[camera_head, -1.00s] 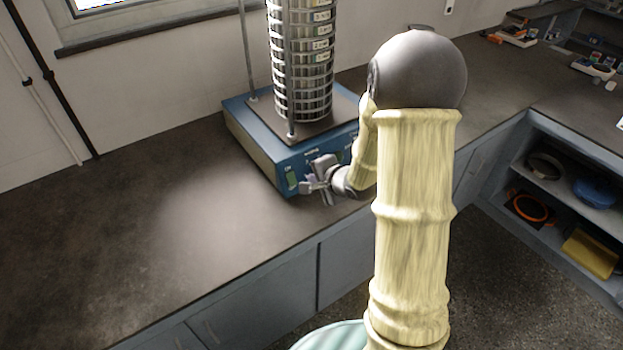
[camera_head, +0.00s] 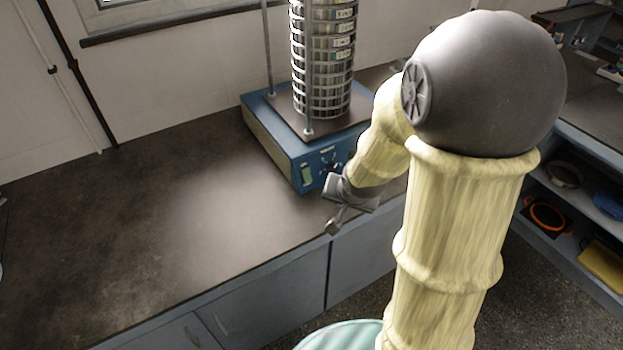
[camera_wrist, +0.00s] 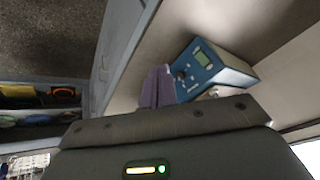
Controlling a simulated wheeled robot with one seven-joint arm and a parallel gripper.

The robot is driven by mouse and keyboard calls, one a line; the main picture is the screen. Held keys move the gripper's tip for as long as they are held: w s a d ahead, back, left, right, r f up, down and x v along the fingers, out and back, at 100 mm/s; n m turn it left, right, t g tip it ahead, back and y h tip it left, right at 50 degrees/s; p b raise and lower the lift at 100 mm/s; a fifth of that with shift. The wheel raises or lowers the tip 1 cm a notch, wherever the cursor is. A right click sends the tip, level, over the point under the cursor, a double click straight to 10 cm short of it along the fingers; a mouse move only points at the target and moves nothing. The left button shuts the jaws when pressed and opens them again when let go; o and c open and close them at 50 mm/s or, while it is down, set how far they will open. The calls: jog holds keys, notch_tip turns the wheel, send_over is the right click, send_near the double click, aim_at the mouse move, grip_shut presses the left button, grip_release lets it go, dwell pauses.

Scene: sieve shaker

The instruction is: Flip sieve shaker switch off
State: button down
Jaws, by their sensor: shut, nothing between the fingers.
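The sieve shaker has a blue base (camera_head: 262,128) on the dark counter, with a tall stack of sieves (camera_head: 322,65) on top. A green rectangular switch (camera_head: 306,174) sits near the left end of its front panel. Its on or off position is too small to tell. In the wrist view the blue front panel (camera_wrist: 208,72) shows the green rectangle (camera_wrist: 202,58) and a dark knob. My gripper (camera_head: 333,226) is apart from the panel, in front of it and below the switch, by the counter's front edge. Its purple-grey fingers (camera_wrist: 157,87) are shut and empty. My forearm hides the panel's right part.
The counter (camera_head: 130,220) left of the shaker is clear. Grey cabinets (camera_head: 270,285) stand below it. An open shelf at the right holds an orange ring (camera_head: 549,215) and a yellow item (camera_head: 603,262). A metal rod (camera_head: 268,50) rises behind the sieves.

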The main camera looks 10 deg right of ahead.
jog(key=s+a+r+n+g, duration=0.1)
jog(key=s+a+n+g, duration=0.2)
jog(key=s, duration=0.6)
jog(key=n, duration=0.2)
jog(key=shift+s+a+r+n, duration=0.15)
jog(key=shift+s+n, duration=0.2)
jog(key=shift+n, duration=0.05)
jog(key=shift+w, duration=0.1)
